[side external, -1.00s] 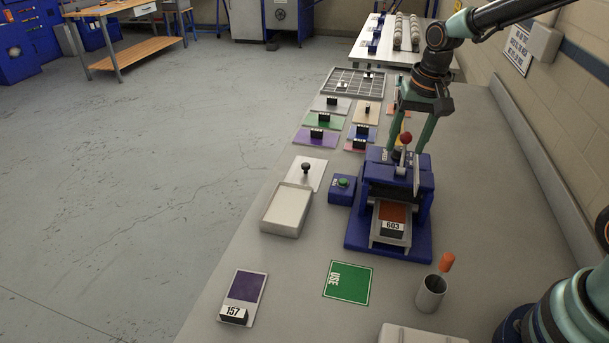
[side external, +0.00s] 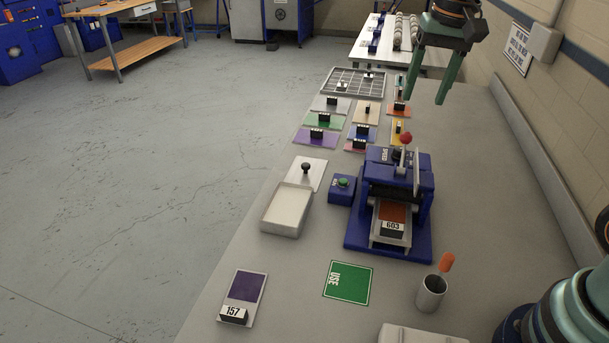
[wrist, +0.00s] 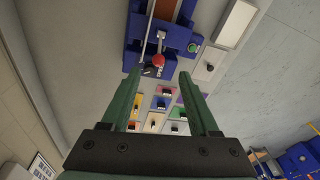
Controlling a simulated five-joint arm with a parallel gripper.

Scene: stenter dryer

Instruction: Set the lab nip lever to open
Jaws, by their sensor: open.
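The lab nip (side external: 385,210) is a blue machine on the bench, with a tray marked 603 (side external: 391,222) at its front. The red knob also shows in the wrist view (wrist: 158,60), beyond the fingertips. My gripper (side external: 428,95) is open and empty, raised above and behind the machine, apart from the lever. In the wrist view the two green fingers (wrist: 162,78) are spread wide with nothing between them.
A blue box with a green button (side external: 343,186) and a pale tray (side external: 286,208) stand left of the machine. A green USE mat (side external: 347,283), a card marked 157 (side external: 243,298) and a metal cup (side external: 431,292) lie nearer. Several coloured sample cards (side external: 322,119) lie behind.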

